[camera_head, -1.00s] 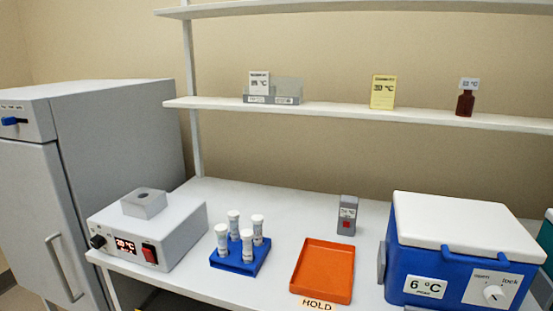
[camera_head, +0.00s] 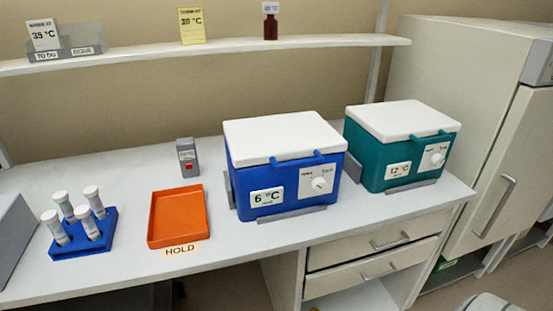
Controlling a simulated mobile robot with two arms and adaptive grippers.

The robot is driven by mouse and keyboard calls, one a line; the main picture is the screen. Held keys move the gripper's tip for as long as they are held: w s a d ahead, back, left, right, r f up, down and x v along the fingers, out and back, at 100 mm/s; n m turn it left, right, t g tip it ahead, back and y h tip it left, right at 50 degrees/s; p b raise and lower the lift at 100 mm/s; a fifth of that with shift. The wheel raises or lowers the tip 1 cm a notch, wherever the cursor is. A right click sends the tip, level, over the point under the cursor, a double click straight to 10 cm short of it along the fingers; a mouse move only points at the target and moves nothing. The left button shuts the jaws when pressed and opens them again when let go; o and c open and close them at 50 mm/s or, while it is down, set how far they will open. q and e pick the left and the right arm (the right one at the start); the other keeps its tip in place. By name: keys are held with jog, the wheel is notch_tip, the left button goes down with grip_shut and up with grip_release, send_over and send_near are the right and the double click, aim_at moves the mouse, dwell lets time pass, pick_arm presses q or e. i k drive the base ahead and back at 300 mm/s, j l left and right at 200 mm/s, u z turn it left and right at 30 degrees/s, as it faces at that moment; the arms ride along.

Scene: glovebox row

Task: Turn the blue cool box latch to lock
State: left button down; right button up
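The blue cool box (camera_head: 239,183) stands on the bench near the middle of the head view, with its white lid (camera_head: 283,137) down. Its front carries a 6 °C label and a white plate with a round white latch knob (camera_head: 319,184). The plate has a word at its upper left and another at its upper right, too small to read surely now. I cannot tell which way the knob points. Neither of my grippers shows in the head view.
A teal cool box (camera_head: 369,160) marked 12 °C stands to the right. An orange tray (camera_head: 153,242) by the HOLD label, a small grey device (camera_head: 187,157) and a blue rack (camera_head: 85,250) of white-capped tubes are left. Drawers (camera_head: 372,244) sit below; a tall cabinet (camera_head: 480,130) stands right.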

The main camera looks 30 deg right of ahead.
aim_at(319, 185)
jog(key=z, duration=1.4)
jog(key=l+u, duration=0.2)
jog(key=l, duration=0.35)
jog(key=i, duration=0.05)
